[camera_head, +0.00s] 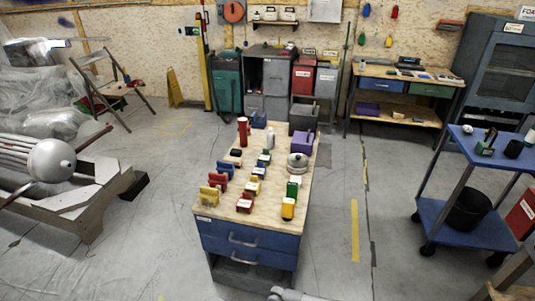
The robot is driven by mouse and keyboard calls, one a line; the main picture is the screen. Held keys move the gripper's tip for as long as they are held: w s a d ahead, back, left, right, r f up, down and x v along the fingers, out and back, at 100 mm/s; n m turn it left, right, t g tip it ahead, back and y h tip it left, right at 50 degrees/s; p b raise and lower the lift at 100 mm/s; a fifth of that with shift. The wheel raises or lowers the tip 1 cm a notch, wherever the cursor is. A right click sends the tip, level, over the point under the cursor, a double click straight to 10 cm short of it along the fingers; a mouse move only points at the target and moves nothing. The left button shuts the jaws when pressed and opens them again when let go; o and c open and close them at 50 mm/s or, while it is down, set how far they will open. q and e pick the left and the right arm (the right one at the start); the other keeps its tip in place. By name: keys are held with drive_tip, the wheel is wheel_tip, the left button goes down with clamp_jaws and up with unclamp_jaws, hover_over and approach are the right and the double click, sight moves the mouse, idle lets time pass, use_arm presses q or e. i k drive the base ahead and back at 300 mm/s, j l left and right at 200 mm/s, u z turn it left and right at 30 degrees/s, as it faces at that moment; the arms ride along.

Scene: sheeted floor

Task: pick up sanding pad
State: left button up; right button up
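A workbench (222,222) with a wooden top and blue drawers stands in the middle. Small coloured items stand on it in rough rows, including a yellow one (208,196), a red one (245,203) and another yellow one (288,208). They are too small for me to tell which is the sanding pad. Neither gripper can be made out. A pale grey piece, perhaps part of my arm, shows at the bottom edge in front of the bench.
A blue cart (440,215) with a black bucket (468,210) stands at the right. A low platform with a tank (52,160) is at the left. A second bench (430,78) and cabinets (275,78) line the back wall. Floor is clear on both sides of the middle bench.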

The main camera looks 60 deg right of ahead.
sight(235, 152)
drive_tip(key=z, duration=1.75)
drive_tip(key=u, duration=0.9)
drive_tip(key=i+z, duration=0.15)
drive_tip(key=i+u, duration=0.35)
drive_tip(key=i, duration=0.25)
drive_tip(key=i+l+u, duration=0.15)
drive_tip(key=i+u, duration=0.25)
drive_tip(key=i, duration=0.25)
drive_tip(key=i+z, duration=0.25)
drive_tip(key=i, duration=0.2)
drive_tip(key=i+j+z, duration=0.25)
drive_tip(key=i, duration=0.2)
drive_tip(key=i+j+z, duration=0.1)
drive_tip(key=i+z, duration=0.15)
drive_tip(key=i, duration=0.2)
drive_tip(key=i+l+z, duration=0.15)
drive_tip(key=i+z, duration=0.15)
drive_tip(key=z, duration=0.2)
drive_tip(key=i+z, duration=0.3)
drive_tip(key=z, duration=0.15)
drive_tip(key=i+z, duration=0.35)
drive_tip(key=z, duration=0.15)
drive_tip(key=j, duration=0.05)
